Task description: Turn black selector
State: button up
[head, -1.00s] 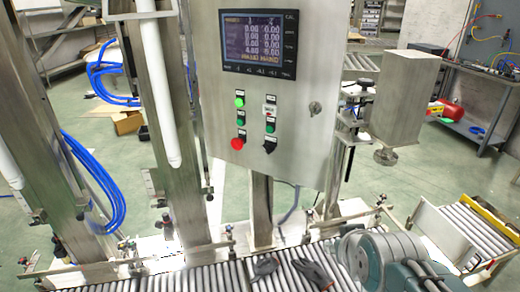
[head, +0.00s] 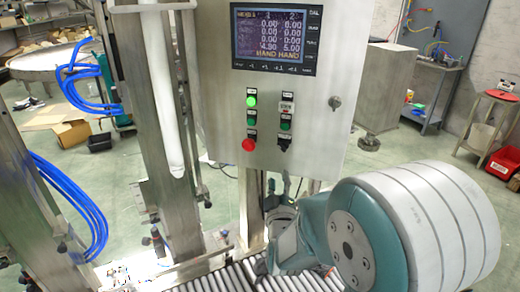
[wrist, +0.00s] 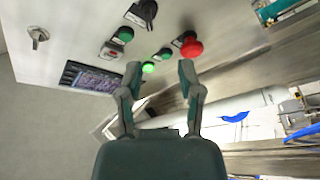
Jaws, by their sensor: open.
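The black selector (head: 284,143) is at the bottom of the right column of controls on the grey control box (head: 225,95). In the wrist view the black selector (wrist: 141,12) appears near the top edge, above my gripper. My gripper (wrist: 160,70) is open and empty, its two fingers apart and pointing toward the panel. The fingertips are apart from the selector. In the head view my gripper is below the selector, partly hidden by my arm.
A red button (head: 248,145) and a lit green button (head: 251,101) are left of the selector; another green button (head: 285,125) is just above it. A key lock (head: 335,103) is to the right. A roller conveyor (head: 225,278) runs below. A white tube (head: 165,90) hangs left.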

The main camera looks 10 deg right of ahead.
aim_at(281, 149)
jog(key=shift+t+h, duration=0.3)
jog(key=x, duration=1)
jog(key=shift+w, duration=0.1)
jog(key=shift+w+d+r, duration=0.1)
jog(key=shift+w+d, duration=0.1)
jog(key=shift+d, duration=0.85)
jog(key=c, duration=0.4)
jog(key=shift+a, duration=0.25)
grip_shut()
jog(key=shift+a+r, duration=0.1)
jog(key=shift+a, duration=0.1)
